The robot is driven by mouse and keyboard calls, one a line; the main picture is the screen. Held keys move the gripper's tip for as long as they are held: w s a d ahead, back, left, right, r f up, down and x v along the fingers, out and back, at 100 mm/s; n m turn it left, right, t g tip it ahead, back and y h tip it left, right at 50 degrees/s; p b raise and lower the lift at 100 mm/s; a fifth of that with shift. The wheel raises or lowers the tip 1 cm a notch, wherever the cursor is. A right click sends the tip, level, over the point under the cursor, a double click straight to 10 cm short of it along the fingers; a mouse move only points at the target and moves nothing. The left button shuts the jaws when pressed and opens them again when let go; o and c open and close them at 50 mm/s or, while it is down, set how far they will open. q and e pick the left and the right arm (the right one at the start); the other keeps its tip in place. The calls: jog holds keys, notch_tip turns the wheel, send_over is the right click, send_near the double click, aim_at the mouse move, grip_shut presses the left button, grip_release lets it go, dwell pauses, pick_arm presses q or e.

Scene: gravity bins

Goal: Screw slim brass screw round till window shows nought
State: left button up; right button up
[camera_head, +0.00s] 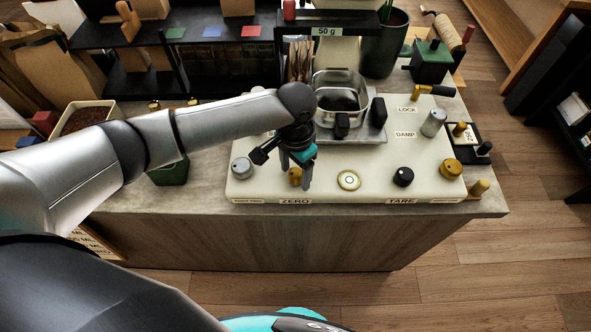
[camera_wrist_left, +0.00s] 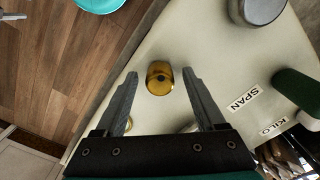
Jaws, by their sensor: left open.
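A slim brass screw (camera_head: 295,177) stands on the cream panel behind the ZERO label. In the left wrist view the brass screw (camera_wrist_left: 160,82) shows in the gap between my fingertips, with space on both sides. My left gripper (camera_head: 296,172) is open and points down over it; in the wrist view the gripper (camera_wrist_left: 160,73) holds nothing. I cannot tell how far the tips are above the panel.
The cream panel (camera_head: 330,193) also carries a grey knob (camera_head: 242,167), a round cream button (camera_head: 349,180), a black knob (camera_head: 403,176) by TARE and a wider brass knob (camera_head: 451,168). A metal pan (camera_head: 341,86) stands behind.

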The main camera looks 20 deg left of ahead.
pick_arm(q)
grip_shut()
dwell(0.5)
jog(key=shift+r+m+p, duration=0.15)
jog(key=shift+m+p, duration=0.95)
jog(key=shift+p, duration=0.05)
jog(key=shift+m+p, duration=1.1)
jog(key=shift+m, duration=0.7)
grip_release()
